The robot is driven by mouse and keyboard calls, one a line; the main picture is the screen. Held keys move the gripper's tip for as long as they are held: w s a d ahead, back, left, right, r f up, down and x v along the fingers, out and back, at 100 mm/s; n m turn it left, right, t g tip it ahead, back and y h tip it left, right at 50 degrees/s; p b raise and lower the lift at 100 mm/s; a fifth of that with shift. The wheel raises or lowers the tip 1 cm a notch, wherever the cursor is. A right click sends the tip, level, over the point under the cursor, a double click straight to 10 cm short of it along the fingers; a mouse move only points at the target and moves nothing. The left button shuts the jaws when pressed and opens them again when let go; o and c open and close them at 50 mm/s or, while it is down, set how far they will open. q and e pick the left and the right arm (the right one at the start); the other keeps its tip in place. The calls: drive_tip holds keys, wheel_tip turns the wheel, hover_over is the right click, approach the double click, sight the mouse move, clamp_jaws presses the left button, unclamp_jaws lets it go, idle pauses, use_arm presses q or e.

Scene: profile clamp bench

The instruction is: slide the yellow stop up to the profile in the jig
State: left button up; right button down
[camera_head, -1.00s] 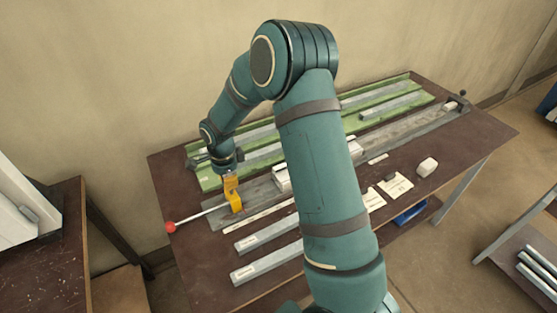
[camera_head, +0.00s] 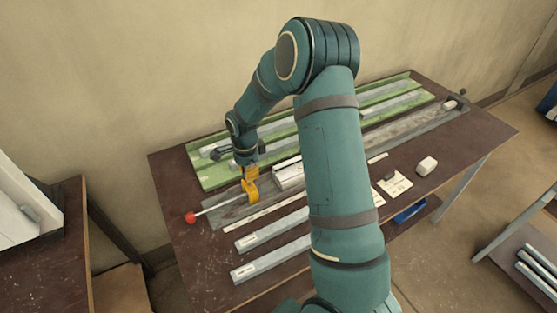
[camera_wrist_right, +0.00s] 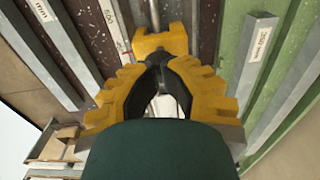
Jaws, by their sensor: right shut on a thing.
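The yellow stop (camera_head: 250,191) sits in the grey jig (camera_head: 222,212) near its left end. A rod with a red knob (camera_head: 190,218) sticks out to its left. My right gripper (camera_head: 250,176) points down and is shut on the stop; in the right wrist view the yellow stop (camera_wrist_right: 160,42) is at the fingertips (camera_wrist_right: 162,72). A pale block-like piece (camera_head: 289,174) lies in the jig to the right of the stop, with a small gap visible. My arm hides the jig's middle, so I cannot tell how far any profile runs there. My left gripper is not in view.
A green rack (camera_head: 212,178) with grey profiles lies behind the jig. Two loose profiles (camera_head: 268,232) lie in front. A white block (camera_head: 427,165) and a paper card (camera_head: 396,185) lie on the brown table at right. The wall is close behind.

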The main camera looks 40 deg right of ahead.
drive_tip(key=s+d, duration=0.2)
drive_tip(key=d, duration=0.6)
drive_tip(key=shift+s+d+f, duration=0.15)
drive_tip(key=shift+d, duration=0.1)
idle(0.4)
drive_tip(key=shift+d, duration=0.3)
drive_tip(key=shift+a, duration=0.1)
idle(0.3)
wheel_tip(320, 180, up, 7)
drive_tip(key=a+p, duration=0.1)
drive_tip(key=p, duration=0.3)
drive_tip(key=shift+w+a, duration=0.15)
drive_tip(key=shift+w, duration=0.1)
idle(0.5)
